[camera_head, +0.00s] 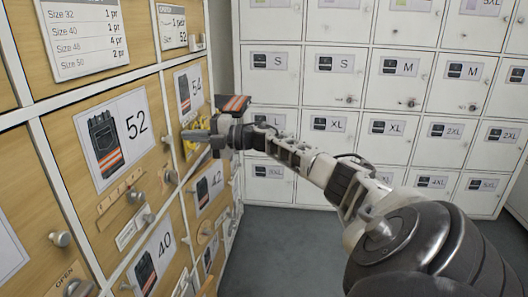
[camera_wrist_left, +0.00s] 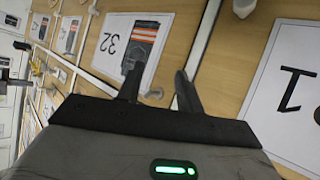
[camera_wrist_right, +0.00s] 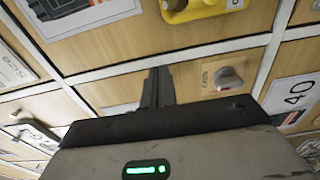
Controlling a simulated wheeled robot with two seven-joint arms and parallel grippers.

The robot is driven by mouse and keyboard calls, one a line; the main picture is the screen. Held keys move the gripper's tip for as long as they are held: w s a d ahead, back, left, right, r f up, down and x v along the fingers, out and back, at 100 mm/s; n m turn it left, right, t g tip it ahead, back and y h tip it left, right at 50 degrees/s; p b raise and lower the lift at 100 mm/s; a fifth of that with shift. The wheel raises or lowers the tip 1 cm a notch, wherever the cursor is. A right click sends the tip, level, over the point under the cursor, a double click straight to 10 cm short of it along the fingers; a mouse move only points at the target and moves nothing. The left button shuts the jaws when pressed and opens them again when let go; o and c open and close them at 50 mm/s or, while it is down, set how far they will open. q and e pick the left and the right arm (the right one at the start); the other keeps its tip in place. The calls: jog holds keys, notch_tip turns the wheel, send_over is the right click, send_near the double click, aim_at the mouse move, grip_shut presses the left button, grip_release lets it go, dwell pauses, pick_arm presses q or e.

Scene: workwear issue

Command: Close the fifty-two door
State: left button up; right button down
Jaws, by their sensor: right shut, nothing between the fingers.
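The fifty-two door (camera_head: 85,190) is a wooden panel at the left of the head view, with a trousers picture and "52" label (camera_head: 118,137) and a round metal knob (camera_head: 136,196). It looks about flush with its white frame, but I cannot tell for sure whether it is fully shut. My right gripper (camera_head: 190,134) is shut and empty, pointing left just beyond the 52 label. Its closed fingers also show in the right wrist view (camera_wrist_right: 158,88). My left gripper (camera_wrist_left: 158,88) is open and empty, in front of a door labelled "32" (camera_wrist_left: 130,48); it is outside the head view.
Doors labelled 54 (camera_head: 188,88), 42 (camera_head: 209,187) and 40 (camera_head: 153,261) adjoin. A yellow item (camera_head: 197,140) is beside my right gripper. A dark, orange-striped item (camera_head: 233,103) shows above it. White lockers (camera_head: 388,155) line the back; grey floor (camera_head: 285,245) is clear.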

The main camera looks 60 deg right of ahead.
jog(key=p+v, duration=0.1)
jog(key=v, duration=1.4)
jog(key=shift+p, duration=0.4)
jog(key=shift+a, duration=0.1)
